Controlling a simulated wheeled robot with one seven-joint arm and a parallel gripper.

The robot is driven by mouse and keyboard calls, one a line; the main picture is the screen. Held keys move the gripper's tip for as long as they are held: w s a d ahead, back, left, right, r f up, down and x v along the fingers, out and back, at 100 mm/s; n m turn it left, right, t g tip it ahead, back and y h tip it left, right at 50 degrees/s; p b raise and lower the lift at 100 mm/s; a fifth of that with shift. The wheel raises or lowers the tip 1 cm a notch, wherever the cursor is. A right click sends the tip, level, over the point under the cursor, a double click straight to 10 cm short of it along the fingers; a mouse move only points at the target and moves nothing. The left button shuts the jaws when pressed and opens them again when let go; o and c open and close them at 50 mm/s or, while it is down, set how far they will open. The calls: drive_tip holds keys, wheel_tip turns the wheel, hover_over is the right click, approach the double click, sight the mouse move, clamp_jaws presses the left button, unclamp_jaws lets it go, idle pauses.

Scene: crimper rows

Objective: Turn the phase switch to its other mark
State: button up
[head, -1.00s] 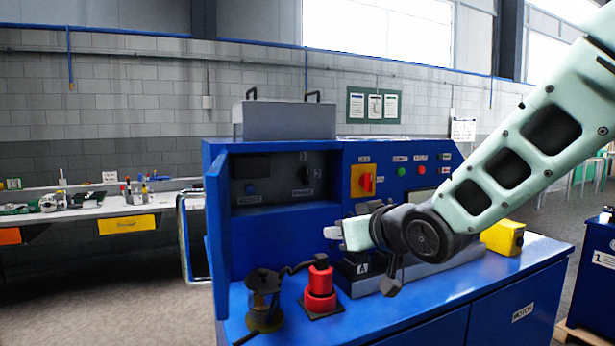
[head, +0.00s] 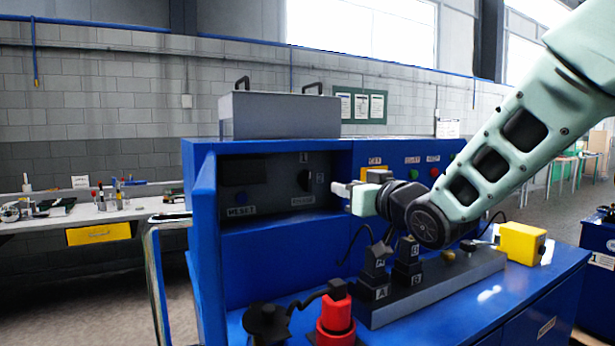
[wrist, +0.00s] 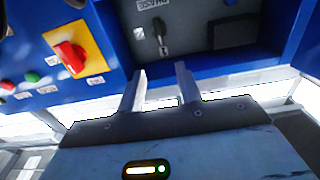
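The phase switch (head: 307,176) is a black knob on the grey panel (head: 270,163) in the blue cabinet's recess. White marks sit above it and to its right. The wrist view sees the panel upside down, with the phase switch (wrist: 159,35) just beyond my fingertips. Its lever lies roughly upright and appears to point at the mark (wrist: 163,49) that is upper in the head view. The other mark (wrist: 139,33) is off to its side. My gripper (head: 341,189) is at about the switch's height, to its right. Its fingers (wrist: 160,70) are apart and empty, not touching the knob.
The blue cabinet door (head: 203,235) stands open at left. A red rotary switch on a yellow plate (wrist: 93,40) is beside the recess. Black blocks (head: 375,270) on a grey base, a red post (head: 336,316) and a yellow box (head: 521,243) stand on the bench below.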

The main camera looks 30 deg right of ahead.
sight(310, 176)
drive_tip(key=w+p, duration=0.1)
drive_tip(key=p, duration=0.2)
drive_tip(key=w+p, duration=0.2)
drive_tip(key=p, duration=0.1)
drive_tip(key=w+p, duration=0.1)
drive_tip(key=p, duration=0.2)
drive_tip(key=shift+w+r, duration=0.3)
drive_tip(key=p, duration=0.3)
drive_tip(key=shift+w+p, duration=0.15)
drive_tip(key=shift+p, duration=0.25)
drive_tip(key=w+p, duration=0.1)
drive_tip(key=w, duration=0.3)
drive_tip(key=w+p, duration=0.2)
drive_tip(key=w, duration=0.1)
drive_tip(key=w+p, duration=0.1)
drive_tip(key=w, duration=0.3)
drive_tip(key=shift+w+f, duration=0.3)
drive_tip(key=shift+w, duration=0.05)
clamp_jaws()
